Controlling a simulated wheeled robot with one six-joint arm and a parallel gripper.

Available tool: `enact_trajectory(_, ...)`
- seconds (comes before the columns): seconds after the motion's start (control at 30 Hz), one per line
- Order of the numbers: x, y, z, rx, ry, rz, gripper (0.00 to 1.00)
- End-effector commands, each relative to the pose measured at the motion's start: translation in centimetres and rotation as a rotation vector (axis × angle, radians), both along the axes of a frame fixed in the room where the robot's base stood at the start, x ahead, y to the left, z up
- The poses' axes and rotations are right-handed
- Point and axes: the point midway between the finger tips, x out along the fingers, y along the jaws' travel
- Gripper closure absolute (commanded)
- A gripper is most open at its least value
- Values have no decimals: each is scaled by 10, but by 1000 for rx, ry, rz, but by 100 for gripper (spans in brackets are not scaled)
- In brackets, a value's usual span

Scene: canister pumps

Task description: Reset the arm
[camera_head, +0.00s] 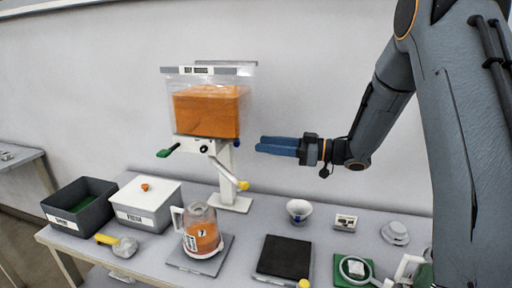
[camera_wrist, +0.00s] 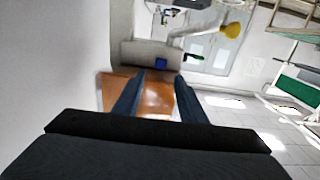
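My gripper (camera_head: 262,145) is raised above the table, to the right of the dispenser in the head view, with its blue fingers pointing left. In the wrist view its two fingers (camera_wrist: 159,76) stand apart with nothing held between them. The dispenser (camera_head: 207,110) is a clear container with orange contents on a white stand, with a green-tipped handle and a yellow-tipped lever. Its orange part (camera_wrist: 152,97) shows behind and between the fingers in the wrist view. I cannot tell the exact gap in depth between fingers and dispenser.
On the table stand a jug with orange contents (camera_head: 203,240), a white lidded box (camera_head: 146,214), a dark bin (camera_head: 79,224), a yellow-handled scoop (camera_head: 124,247), a small white cup (camera_head: 298,209), a black pad (camera_head: 285,257) and a green mat (camera_head: 345,278). The air above the table's right part is partly free.

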Motion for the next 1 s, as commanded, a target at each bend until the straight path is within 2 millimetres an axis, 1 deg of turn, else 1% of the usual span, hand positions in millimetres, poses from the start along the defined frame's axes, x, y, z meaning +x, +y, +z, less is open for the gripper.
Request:
enact_trajectory(0.03, -1, -5, -1, 0, -1, -2, 62)
enact_trajectory(0.13, -2, -9, 0, 0, 0, -1, 62)
enact_trajectory(0.47, -2, -10, 0, -2, 0, -5, 62)
enact_trajectory(0.57, 5, -10, 0, -24, -5, -56, 62)
enact_trajectory(0.67, 23, -15, -1, -86, -10, -187, 62)
enact_trajectory(0.77, 44, -30, -8, -180, 8, -380, 62)
enact_trajectory(0.83, 52, -48, -15, -258, 42, -523, 62)
enact_trajectory(0.9, 53, -70, -25, -338, 93, -654, 62)
enact_trajectory(0.97, 47, -89, -36, -407, 152, -756, 62)
enact_trajectory(1.0, 39, -102, -44, -453, 197, -819, 62)
